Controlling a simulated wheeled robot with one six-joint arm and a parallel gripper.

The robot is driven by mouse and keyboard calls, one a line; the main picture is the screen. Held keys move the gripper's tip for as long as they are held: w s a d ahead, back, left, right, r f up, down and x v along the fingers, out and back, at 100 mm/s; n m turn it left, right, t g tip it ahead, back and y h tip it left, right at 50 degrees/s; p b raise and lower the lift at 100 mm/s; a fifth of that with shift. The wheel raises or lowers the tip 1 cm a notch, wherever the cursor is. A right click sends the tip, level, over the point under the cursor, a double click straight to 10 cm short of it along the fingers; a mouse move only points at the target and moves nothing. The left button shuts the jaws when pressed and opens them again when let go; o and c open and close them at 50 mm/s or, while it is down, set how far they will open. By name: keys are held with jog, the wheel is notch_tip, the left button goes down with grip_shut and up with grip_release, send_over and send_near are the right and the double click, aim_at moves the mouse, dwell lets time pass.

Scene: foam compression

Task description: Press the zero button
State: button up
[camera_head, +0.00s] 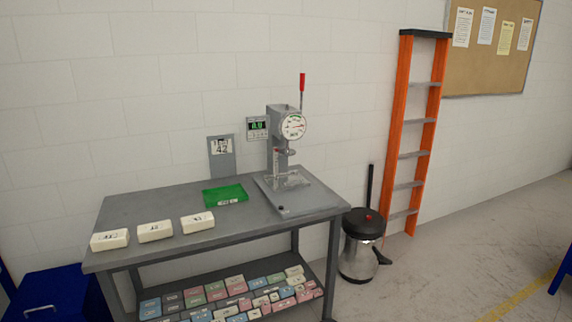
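A grey compression press (281,150) stands at the right end of the grey workbench (150,208). It has a round dial gauge (293,126) and an upright red-handled lever (302,83). A small digital display (257,128) with green digits is at its upper left, seemingly with tiny controls below the digits. A small dark knob or button (281,209) is on the front of the press base (300,200). No label saying zero is legible, so I cannot tell which control it is. My gripper is not in view.
Several cream foam blocks (155,231) lie along the bench's left front, near a green tray (225,195). A grey sign (221,158) stands behind. Coloured blocks fill the lower shelf. A metal bin (361,245) and orange ladder (413,135) stand right of the bench.

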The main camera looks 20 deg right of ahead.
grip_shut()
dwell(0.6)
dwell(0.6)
